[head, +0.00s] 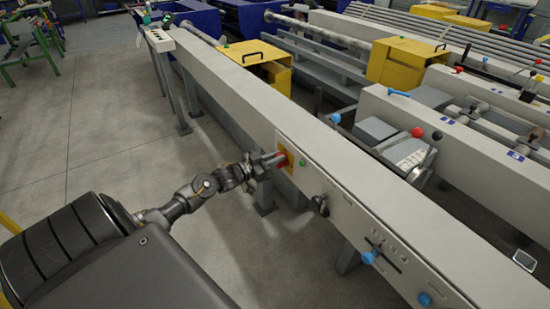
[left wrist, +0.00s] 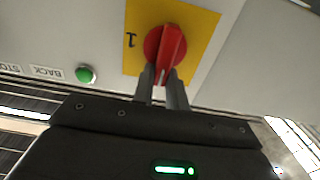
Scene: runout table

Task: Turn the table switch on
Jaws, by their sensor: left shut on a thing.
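The table switch is a red rotary knob (left wrist: 166,45) on a yellow plate (left wrist: 203,27), with a "1" marked beside it in the left wrist view. In the head view the red knob (head: 282,160) sits on the front face of the long grey table (head: 235,85). My left gripper (left wrist: 161,76) is shut on the red knob, with its two fingers on either side of the handle. The same gripper (head: 270,163) reaches the panel from the left in the head view. My right gripper is not in view.
A green button (left wrist: 86,74) sits beside the yellow plate, near labels reading "BACK" and "STO". A black knob (head: 320,205) and blue knobs (head: 369,257) are further along the table face. Yellow machine housings (head: 405,60) stand behind. The floor (head: 90,130) at left is clear.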

